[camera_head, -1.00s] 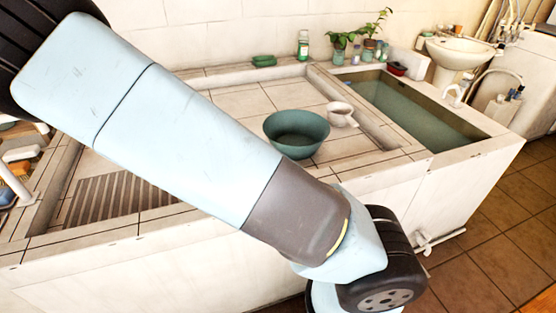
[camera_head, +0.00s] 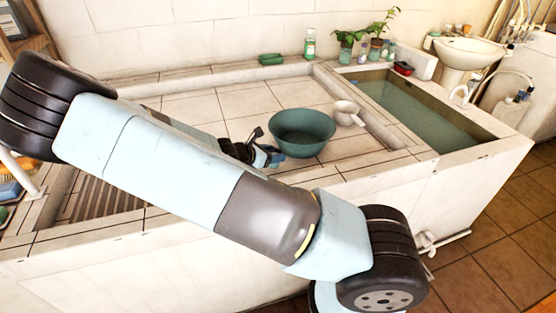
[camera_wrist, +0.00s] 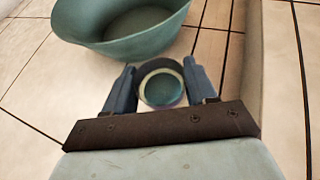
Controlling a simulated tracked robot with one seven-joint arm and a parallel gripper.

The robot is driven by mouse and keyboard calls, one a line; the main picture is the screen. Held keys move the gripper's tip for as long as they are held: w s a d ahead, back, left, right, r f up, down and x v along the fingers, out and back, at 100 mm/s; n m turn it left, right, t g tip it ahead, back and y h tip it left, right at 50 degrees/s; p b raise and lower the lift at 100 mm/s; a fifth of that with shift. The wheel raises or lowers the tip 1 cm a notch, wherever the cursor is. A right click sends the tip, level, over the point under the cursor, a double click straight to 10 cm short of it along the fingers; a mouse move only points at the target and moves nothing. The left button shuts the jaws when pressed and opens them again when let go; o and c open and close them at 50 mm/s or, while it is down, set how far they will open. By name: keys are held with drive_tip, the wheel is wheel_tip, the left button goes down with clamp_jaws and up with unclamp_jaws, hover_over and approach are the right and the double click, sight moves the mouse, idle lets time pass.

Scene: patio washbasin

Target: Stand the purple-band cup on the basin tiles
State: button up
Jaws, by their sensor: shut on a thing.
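My gripper (camera_head: 266,152) is over the basin tiles (camera_head: 205,107), just left of the green bowl, partly hidden behind my arm. In the wrist view my gripper (camera_wrist: 160,78) is shut on a round cup (camera_wrist: 162,88), with one finger on each side. I look down into its open mouth, with a pale ring and greenish inside. The cup is not clear in the head view. Pale basin tiles (camera_wrist: 50,95) lie below; I cannot tell whether the cup touches them.
The green bowl (camera_head: 302,134) stands close beside my gripper and shows above the cup in the wrist view (camera_wrist: 120,42). A white dipper (camera_head: 346,113) is right of it. A water trough (camera_head: 420,110) lies further right. Tiles behind and left of the bowl are clear.

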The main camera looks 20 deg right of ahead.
drive_tip(key=shift+d+f, duration=0.1)
drive_tip(key=shift+f, duration=1.5)
drive_tip(key=o, duration=1.1)
drive_tip(key=shift+c, duration=0.2)
